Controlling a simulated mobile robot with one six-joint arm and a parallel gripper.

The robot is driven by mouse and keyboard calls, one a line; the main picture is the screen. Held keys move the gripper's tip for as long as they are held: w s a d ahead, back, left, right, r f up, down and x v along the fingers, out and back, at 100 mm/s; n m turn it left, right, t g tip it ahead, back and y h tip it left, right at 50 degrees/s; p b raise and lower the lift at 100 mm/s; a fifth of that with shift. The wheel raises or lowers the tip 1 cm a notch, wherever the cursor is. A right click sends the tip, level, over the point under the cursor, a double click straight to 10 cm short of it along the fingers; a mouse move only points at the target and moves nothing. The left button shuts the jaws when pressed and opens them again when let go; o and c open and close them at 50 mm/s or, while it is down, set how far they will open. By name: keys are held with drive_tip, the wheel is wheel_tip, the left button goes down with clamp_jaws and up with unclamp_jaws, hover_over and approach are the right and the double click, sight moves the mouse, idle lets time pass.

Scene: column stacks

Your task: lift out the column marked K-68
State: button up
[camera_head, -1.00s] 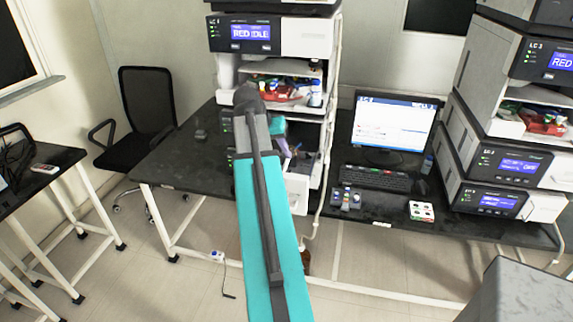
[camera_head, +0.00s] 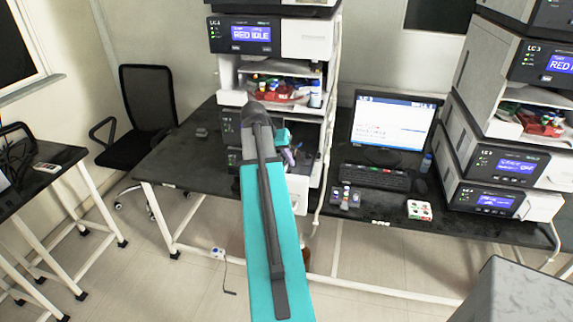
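My teal arm reaches forward to the middle instrument stack (camera_head: 228,147). My gripper is mostly hidden behind the arm; only a teal part and a purple part show beside the arm's end, in front of the stack's lower open module (camera_head: 316,160). I cannot see the fingertips or whether they hold anything. No column marked K-68 can be read in this view. The inside of the lower module is small and partly covered by my arm.
A shelf with coloured bottles (camera_head: 290,92) sits above. To the right stand a monitor (camera_head: 392,120), a keyboard (camera_head: 376,177), a small vial rack (camera_head: 346,196) and a white tray (camera_head: 419,210). Another instrument stack (camera_head: 500,165) is at far right. A black chair (camera_head: 148,100) stands left.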

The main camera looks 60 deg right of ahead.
clamp_jaws()
drive_tip(key=shift+r, duration=0.15)
idle(0.4)
drive_tip(key=shift+w+r+b, duration=0.1)
drive_tip(key=shift+r+b, duration=0.25)
drive_tip(key=shift+r, duration=0.45)
wheel_tip(320, 180, up, 8)
drive_tip(key=b, duration=0.2)
idle(0.4)
